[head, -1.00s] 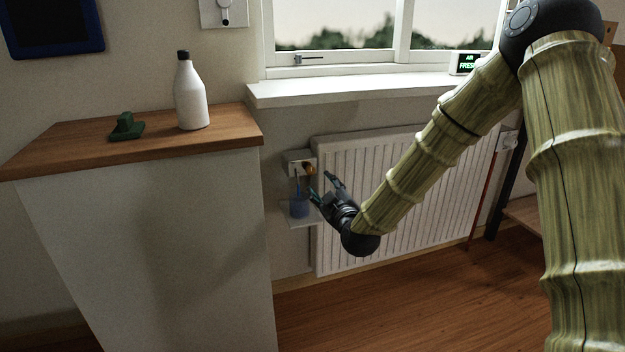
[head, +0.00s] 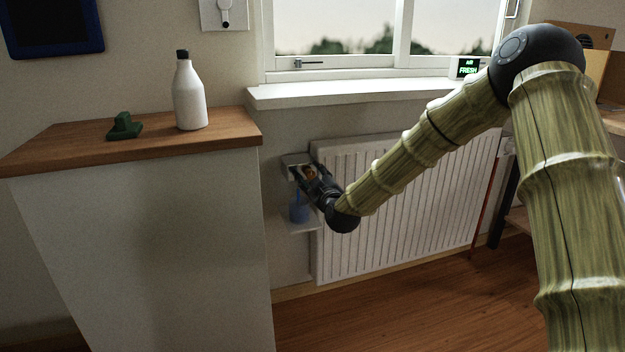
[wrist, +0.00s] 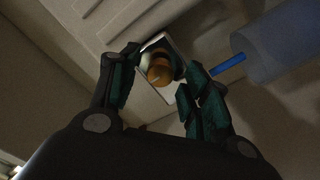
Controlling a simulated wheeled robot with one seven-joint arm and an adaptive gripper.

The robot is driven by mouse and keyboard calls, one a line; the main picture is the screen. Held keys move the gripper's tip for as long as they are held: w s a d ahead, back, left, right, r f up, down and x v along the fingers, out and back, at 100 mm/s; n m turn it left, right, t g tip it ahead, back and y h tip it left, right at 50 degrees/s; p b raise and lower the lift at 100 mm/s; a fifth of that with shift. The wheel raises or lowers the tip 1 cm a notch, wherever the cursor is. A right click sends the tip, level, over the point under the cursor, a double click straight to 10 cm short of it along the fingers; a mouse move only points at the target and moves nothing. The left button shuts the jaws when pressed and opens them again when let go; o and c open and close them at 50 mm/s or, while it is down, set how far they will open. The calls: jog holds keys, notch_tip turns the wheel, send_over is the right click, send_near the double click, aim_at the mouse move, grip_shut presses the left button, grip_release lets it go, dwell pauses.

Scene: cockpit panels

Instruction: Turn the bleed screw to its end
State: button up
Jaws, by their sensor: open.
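The bleed screw is an orange-brown round knob (wrist: 159,71) on a pale square plate (wrist: 172,91) in the wrist view. My gripper (wrist: 158,80) is open, with one dark green-padded finger on each side of the knob. The knob sits between and slightly beyond the fingertips. I cannot tell whether either finger touches it. In the head view my gripper (head: 305,172) reaches in from the lower right.
A blue cup (head: 299,211) stands on a small shelf just below the knob; a blue stick (wrist: 228,64) shows beside it in the wrist view. The white radiator (head: 400,205) is right of my gripper. A wood-topped cabinet (head: 200,143) with a white bottle (head: 189,95) stands left.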

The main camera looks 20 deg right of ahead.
jog(key=c, duration=1.1)
jog(key=shift+o, duration=0.2)
